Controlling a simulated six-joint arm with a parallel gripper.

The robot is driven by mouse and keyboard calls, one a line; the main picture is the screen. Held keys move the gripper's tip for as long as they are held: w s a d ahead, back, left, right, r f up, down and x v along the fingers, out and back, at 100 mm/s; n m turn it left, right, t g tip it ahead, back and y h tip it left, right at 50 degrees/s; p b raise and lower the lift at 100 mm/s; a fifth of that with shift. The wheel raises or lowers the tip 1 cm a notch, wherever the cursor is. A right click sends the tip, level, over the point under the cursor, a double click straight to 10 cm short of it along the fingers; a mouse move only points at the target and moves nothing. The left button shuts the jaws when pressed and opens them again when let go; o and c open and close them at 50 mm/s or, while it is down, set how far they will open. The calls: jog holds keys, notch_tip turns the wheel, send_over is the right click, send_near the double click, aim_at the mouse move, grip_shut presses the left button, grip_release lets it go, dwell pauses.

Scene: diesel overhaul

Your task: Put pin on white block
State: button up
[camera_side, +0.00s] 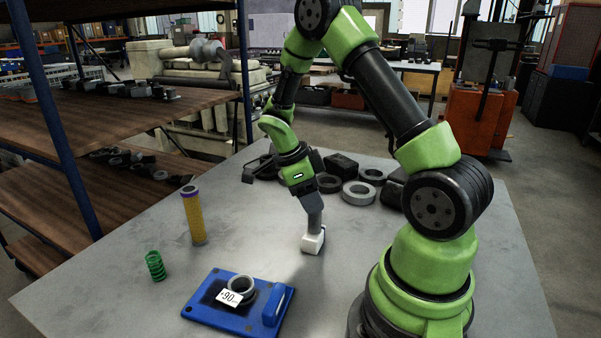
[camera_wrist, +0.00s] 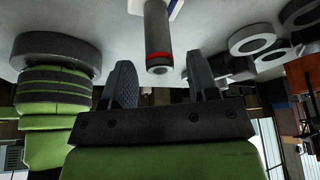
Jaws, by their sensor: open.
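The pin (camera_side: 315,217) is a grey cylinder standing roughly upright on the white block (camera_side: 313,243), which sits on the table. In the wrist view the pin (camera_wrist: 157,38) has a red ring near its free end, and its other end meets the white block (camera_wrist: 173,7) at the top edge. My gripper (camera_side: 307,190) is at the pin's upper end in the side view. In the wrist view its fingers (camera_wrist: 159,65) are spread, one on each side of the pin's free end, with gaps. The exact seating of the pin on the block is too small to tell.
A blue weighing scale (camera_side: 218,318) bearing a dark ring part stands at the front. A green spring (camera_side: 155,266) and a yellow cylinder with a purple top (camera_side: 194,217) stand at left. Several dark rings (camera_side: 359,193) lie behind the block.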

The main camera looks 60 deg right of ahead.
jog(key=w+a+r+n+t, duration=0.1)
jog(key=a+r+n+t, duration=0.2)
jog(key=r, duration=0.4)
jog(key=a+r+n, duration=0.4)
jog(key=r, duration=0.3)
jog(key=s+a+r+n+t+y, duration=0.4)
jog(key=a+n, duration=0.7)
jog(key=n, duration=0.8)
jog(key=s+r+t, duration=0.2)
jog(key=s+t, duration=0.2)
jog(key=s, duration=0.1)
jog(key=shift+a+r, duration=0.2)
